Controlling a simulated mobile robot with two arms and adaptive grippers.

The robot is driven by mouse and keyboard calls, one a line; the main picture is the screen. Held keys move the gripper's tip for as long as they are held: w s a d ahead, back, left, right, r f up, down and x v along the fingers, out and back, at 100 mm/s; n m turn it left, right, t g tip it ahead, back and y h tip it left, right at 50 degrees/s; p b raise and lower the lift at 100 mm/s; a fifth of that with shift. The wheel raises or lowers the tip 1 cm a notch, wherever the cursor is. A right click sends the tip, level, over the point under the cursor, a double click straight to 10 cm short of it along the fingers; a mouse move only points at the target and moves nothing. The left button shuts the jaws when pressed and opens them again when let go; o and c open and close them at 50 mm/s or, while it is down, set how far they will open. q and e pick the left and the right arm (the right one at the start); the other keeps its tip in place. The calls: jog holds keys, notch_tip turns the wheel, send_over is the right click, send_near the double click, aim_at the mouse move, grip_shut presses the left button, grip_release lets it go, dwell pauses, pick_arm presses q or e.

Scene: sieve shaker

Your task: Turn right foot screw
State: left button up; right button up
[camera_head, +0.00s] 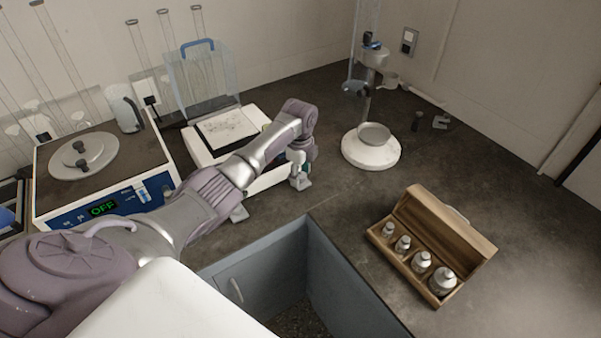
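A white balance (255,187) with a clear glass draft shield (203,75) and blue handle stands on the dark bench left of centre. A grey foot (239,213) shows under its front left, partly behind my arm. Another grey foot piece (301,184) shows at its right front corner. My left arm reaches across the front of the balance. My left gripper (299,170) points down at that right corner, right by the right foot. The foot screw itself is mostly hidden by the gripper. The fingers are too small and covered to tell whether they are open or shut. My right gripper is out of view.
A device with an "OFF" display (103,208) stands at the left. A white round-based stand (371,152) is at the back. An open wooden box (462,240) of metal weights lies at the right. The bench has an inner corner with a drop at the front centre.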

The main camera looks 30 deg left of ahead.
pick_arm(q)
grip_shut()
jog(key=n+p, duration=0.2)
jog(key=shift+r+n, duration=0.15)
jog(key=shift+n, duration=0.25)
jog(key=n+p, duration=0.2)
jog(key=n, duration=0.2)
jog(key=shift+d+p, duration=0.1)
jog(key=shift+p, duration=0.3)
jog(key=n+p, duration=0.1)
jog(key=n, duration=0.4)
jog(key=shift+n+p, duration=0.6)
jog(key=shift+n, duration=1.3)
